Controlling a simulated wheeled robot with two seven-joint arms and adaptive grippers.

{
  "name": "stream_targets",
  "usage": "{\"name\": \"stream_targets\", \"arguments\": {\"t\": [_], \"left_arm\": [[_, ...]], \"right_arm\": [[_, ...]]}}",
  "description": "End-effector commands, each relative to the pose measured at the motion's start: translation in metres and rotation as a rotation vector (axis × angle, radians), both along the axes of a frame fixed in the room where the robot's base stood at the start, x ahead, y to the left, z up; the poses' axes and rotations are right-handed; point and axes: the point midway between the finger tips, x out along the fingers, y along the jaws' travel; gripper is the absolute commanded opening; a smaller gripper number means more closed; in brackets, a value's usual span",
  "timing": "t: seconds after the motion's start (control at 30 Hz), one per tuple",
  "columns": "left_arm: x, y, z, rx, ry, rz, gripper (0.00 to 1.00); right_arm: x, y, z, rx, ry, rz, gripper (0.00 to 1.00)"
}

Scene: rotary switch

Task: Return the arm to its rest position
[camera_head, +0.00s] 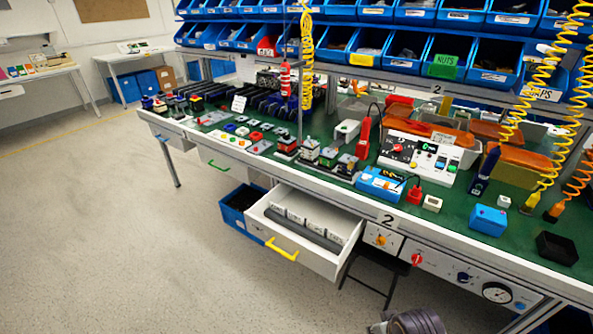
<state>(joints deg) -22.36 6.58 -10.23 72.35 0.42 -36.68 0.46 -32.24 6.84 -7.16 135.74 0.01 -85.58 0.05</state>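No gripper fingers show in the head view. A grey and dark rounded part of my own arm (415,321) shows at the bottom edge, right of centre, in front of the workbench and apart from it. The front panel (440,267) under the bench top carries an orange rotary knob (380,239), a red rotary knob (417,258), a dark blue knob (464,277) and a round gauge (497,292). No hand is on any of these knobs.
A white drawer (297,250) with a yellow handle (281,249) stands open left of the panel. A blue bin (240,205) sits behind it. The green bench top (455,212) holds several devices. Coiled yellow cables (545,95) hang at right. The floor at left is clear.

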Motion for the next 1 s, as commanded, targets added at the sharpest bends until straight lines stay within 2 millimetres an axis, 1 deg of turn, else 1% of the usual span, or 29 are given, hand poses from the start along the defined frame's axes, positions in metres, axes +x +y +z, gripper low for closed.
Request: {"name": "stream_targets", "arguments": {"t": [0.17, 0.27, 0.43, 0.6, 0.77, 1.0], "left_arm": [[0.000, 0.000, 0.000, 0.000, 0.000, 0.000, 0.96], [0.000, 0.000, 0.000, 0.000, 0.000, 0.000, 0.96], [0.000, 0.000, 0.000, 0.000, 0.000, 0.000, 0.96], [0.000, 0.000, 0.000, 0.000, 0.000, 0.000, 0.96], [0.000, 0.000, 0.000, 0.000, 0.000, 0.000, 0.96], [0.000, 0.000, 0.000, 0.000, 0.000, 0.000, 0.96]], "right_arm": [[0.005, 0.001, -0.030, 0.000, 0.010, 0.002, 0.27], [0.008, 0.002, -0.052, -0.001, 0.015, 0.003, 0.27], [0.011, 0.002, -0.097, -0.001, 0.023, 0.006, 0.27], [0.010, 0.002, -0.140, -0.001, 0.033, 0.010, 0.27], [0.005, 0.001, -0.181, -0.002, 0.042, 0.013, 0.27], [-0.008, -0.002, -0.239, -0.004, 0.054, 0.016, 0.27]]}}
